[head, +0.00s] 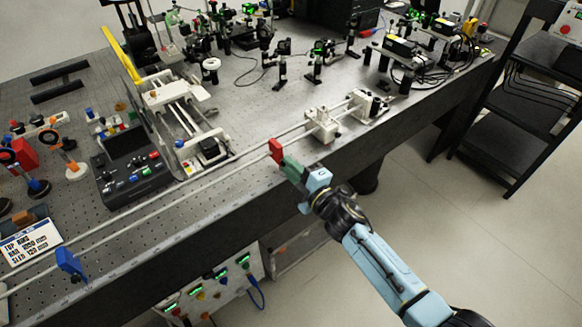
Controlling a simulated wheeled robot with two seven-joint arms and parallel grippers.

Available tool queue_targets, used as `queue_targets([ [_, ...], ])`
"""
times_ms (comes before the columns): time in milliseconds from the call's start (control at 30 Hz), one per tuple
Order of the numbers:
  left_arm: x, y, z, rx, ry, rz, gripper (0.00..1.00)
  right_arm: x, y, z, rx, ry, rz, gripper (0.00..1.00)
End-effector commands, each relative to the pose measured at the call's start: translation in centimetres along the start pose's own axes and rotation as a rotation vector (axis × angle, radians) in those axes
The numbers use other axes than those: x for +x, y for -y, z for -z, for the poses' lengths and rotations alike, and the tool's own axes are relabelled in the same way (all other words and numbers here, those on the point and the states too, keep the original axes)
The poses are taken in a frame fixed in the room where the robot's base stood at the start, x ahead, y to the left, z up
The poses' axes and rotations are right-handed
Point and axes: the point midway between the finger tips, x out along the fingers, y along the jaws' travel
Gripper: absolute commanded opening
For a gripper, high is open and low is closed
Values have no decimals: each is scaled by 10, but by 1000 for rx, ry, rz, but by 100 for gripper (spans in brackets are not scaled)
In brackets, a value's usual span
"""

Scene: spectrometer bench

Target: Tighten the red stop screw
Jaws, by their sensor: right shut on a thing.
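A red piece (276,149), which looks like the red stop screw, stands at the front rail near the bench's front edge. My right gripper (289,166) reaches in from the lower right, with a green part between its light blue body and the red piece. It is shut at the red piece, and the fingers hide part of the contact. I cannot make out the screw's thread or how tight it sits. My left gripper is not in view.
Long pale rails (150,213) run along the front edge, with a white carriage (322,125) right of my gripper and a blue stop (70,262) at lower left. A dark control box (133,170) stands left. Optics crowd the back; a black shelf cart (515,90) stands right.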

Motion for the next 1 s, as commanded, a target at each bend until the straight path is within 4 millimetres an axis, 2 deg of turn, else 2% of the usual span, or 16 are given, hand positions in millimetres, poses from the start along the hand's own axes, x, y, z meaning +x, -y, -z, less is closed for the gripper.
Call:
queue_targets([
  [167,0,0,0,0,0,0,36,0,1,0,-1,0,2,0],
  [200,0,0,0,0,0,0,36,0,1,0,-1,0,2,19],
  [333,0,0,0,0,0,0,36,0,1,0,-2,0,1,36],
  [600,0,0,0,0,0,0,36,0,0,0,-2,0,0,37],
  [733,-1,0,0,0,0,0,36,-7,0,0,-2,1,1,37],
  [867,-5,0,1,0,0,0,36,-26,0,0,-2,1,3,37],
  [1000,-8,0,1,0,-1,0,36,-58,1,0,-2,1,4,37],
])
